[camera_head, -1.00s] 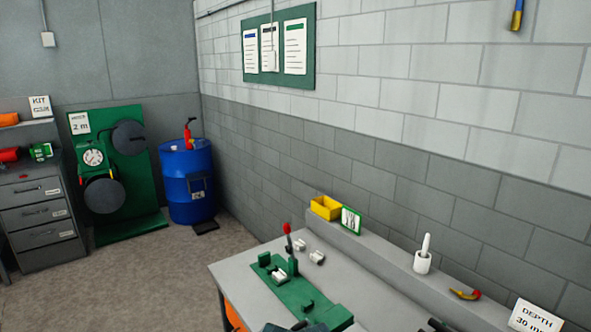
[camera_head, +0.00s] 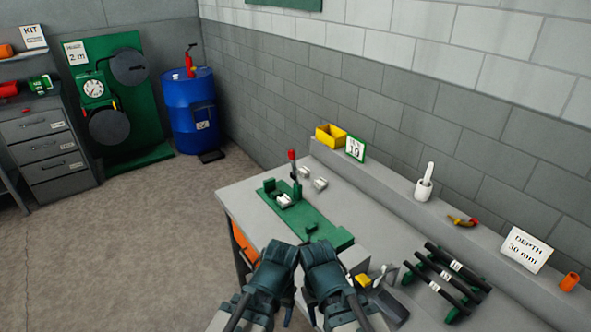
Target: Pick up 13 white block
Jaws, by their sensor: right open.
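Several small white blocks lie at the far left part of the workbench. One white block (camera_head: 285,201) sits on the green fixture plate (camera_head: 322,226). Two more white blocks, one (camera_head: 320,184) and another farther back (camera_head: 304,171), lie on the grey top behind it. No number can be read on any block. My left gripper (camera_head: 279,251) and my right gripper (camera_head: 318,250) are side by side at the bottom middle, over the near end of the green plate, short of the blocks. The right is open, with nothing seen in it. The left one's jaws cannot be made out.
A red-knobbed lever (camera_head: 292,160) stands by the fixture. A ledge along the wall holds a yellow bin (camera_head: 330,137), a numbered card (camera_head: 355,150), a white mortar (camera_head: 424,190) and a depth sign (camera_head: 526,249). Dark rods (camera_head: 447,272) lie in a rack at right.

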